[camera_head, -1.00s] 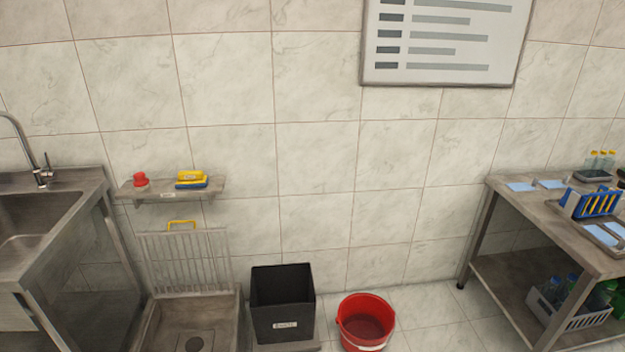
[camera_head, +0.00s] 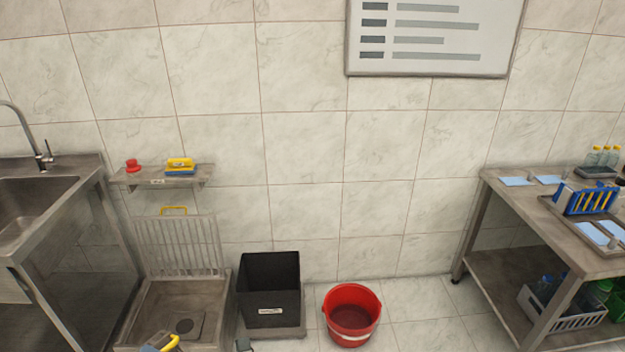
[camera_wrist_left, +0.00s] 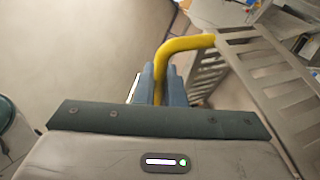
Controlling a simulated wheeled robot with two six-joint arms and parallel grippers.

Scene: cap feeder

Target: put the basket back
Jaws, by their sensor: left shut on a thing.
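My left gripper (camera_wrist_left: 158,85) is shut on a yellow handle (camera_wrist_left: 185,44) in the left wrist view. The handle bends to the right and meets a grey slatted body (camera_wrist_left: 238,62), which looks like the basket. In the head view the gripper (camera_head: 156,344) and the yellow handle (camera_head: 170,343) just show at the bottom left edge; the basket's body is mostly below the frame. My right gripper is not seen.
A black bin (camera_head: 270,290) and a red bucket (camera_head: 351,315) stand right of the basin. A steel sink (camera_head: 35,205) is at left, a small wall shelf (camera_head: 160,178) above. A steel table (camera_head: 560,235) with racks is at right. Floor between bucket and table is clear.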

